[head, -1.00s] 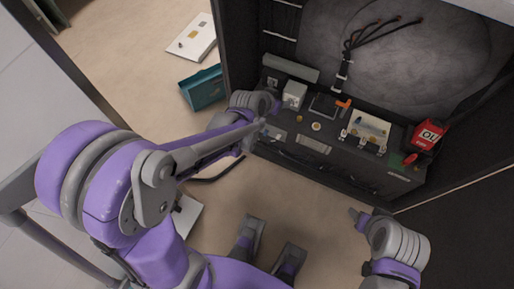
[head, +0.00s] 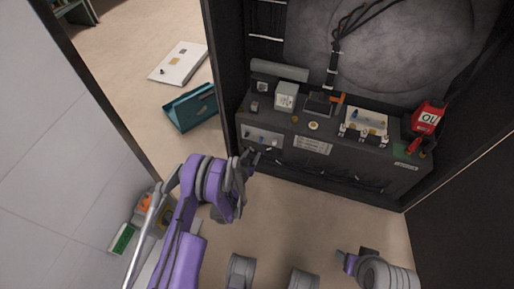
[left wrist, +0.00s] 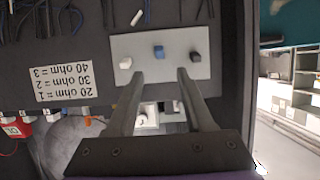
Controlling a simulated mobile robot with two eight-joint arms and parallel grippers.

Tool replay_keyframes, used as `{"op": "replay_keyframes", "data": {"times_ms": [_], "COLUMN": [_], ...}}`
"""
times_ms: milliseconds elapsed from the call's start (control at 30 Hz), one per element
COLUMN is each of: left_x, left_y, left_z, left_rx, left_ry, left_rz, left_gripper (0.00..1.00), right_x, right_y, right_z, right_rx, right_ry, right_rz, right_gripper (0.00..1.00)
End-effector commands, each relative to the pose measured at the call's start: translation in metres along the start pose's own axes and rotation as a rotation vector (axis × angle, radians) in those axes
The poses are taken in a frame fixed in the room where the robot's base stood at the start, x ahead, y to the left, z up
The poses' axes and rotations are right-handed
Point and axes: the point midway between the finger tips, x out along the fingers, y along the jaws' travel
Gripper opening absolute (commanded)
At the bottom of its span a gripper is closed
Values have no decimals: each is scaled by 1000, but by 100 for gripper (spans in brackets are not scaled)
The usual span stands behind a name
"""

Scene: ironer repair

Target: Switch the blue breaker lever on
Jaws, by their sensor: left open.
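The blue breaker lever (left wrist: 159,52) sits on a light grey plate (left wrist: 118,45) between a white lever (left wrist: 126,63) and a black lever (left wrist: 195,57). The plate also shows on the bench front in the head view (head: 274,142), with the blue lever too small to read there. My left gripper (left wrist: 161,74) is open and empty, its fingertips just short of the blue lever and one to either side of it. In the head view my left gripper (head: 250,157) is at the plate. My right gripper (head: 345,258) is low at the right, away from the bench; its jaws are unclear.
A black bench (head: 370,165) carries a white box (head: 286,96), a tray with small parts (head: 370,118) and a red multimeter (head: 427,120). A label (head: 313,145) is beside the plate. A teal toolbox (head: 192,105) is on the floor. The floor before the bench is clear.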

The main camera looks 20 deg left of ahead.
Motion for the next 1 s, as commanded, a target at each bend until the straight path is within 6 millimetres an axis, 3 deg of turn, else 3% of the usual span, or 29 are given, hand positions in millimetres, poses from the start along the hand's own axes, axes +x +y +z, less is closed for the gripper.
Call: {"op": "replay_keyframes", "data": {"times_ms": [500, 700, 1000], "left_x": [87, 102, 103], "left_y": [1, 1, 1], "left_z": [0, -1, -1], "left_rx": [0, 1, 0], "left_ry": [-1, -1, -1], "left_rz": [2, 2, 1], "left_gripper": [52, 52, 51], "right_x": [16, 18, 18], "right_y": [0, 0, 0], "right_z": [3, 3, 3], "right_rx": [0, 0, 0], "right_ry": [0, 1, 1], "right_rz": [0, 0, 0], "right_gripper": [65, 65, 65]}}
